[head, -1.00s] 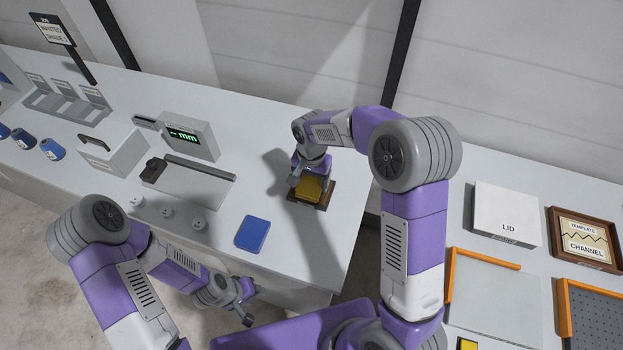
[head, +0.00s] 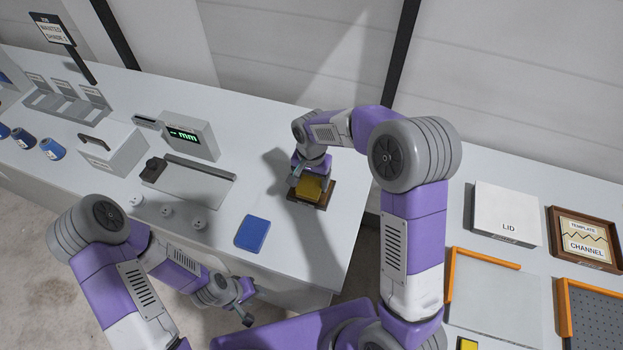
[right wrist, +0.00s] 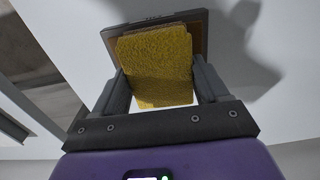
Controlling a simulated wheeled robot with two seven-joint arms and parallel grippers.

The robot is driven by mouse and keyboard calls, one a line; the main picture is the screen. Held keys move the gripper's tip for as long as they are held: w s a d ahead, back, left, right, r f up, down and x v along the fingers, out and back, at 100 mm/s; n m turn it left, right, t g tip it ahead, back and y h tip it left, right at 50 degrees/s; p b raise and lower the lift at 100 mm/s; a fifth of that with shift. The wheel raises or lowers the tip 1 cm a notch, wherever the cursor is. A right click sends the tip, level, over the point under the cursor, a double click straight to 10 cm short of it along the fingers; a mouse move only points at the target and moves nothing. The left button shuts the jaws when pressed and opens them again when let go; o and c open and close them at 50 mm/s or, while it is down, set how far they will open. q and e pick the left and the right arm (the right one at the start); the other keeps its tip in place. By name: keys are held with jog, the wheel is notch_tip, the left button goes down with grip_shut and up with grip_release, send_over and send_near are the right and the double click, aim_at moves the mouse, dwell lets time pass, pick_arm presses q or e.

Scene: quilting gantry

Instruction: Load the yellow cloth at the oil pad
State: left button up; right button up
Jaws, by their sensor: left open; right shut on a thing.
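The yellow cloth (head: 309,187) is a folded, fuzzy pad at the brown-framed oil pad (head: 326,196) on the table. My right gripper (head: 299,182) is shut on the cloth. In the right wrist view the cloth (right wrist: 156,62) sits between the two dark fingers (right wrist: 158,88), and its far part overlaps the oil pad (right wrist: 204,35). I cannot tell whether the cloth presses on the pad. The pad's surface is mostly hidden by the cloth. My left gripper (head: 247,303) is open and empty, low in front of the table edge.
A blue flat pad (head: 253,233) lies left of the oil pad. A measuring device with a green display (head: 183,134), a grey tray (head: 190,181) and a handled box (head: 112,148) stand further left. A lid box (head: 507,213) and a template frame (head: 585,240) are on the right table.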

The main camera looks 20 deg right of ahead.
aim_at(312, 182)
jog(key=shift+r+p, duration=2.7)
jog(key=shift+r, duration=0.8)
jog(key=shift+f, duration=0.1)
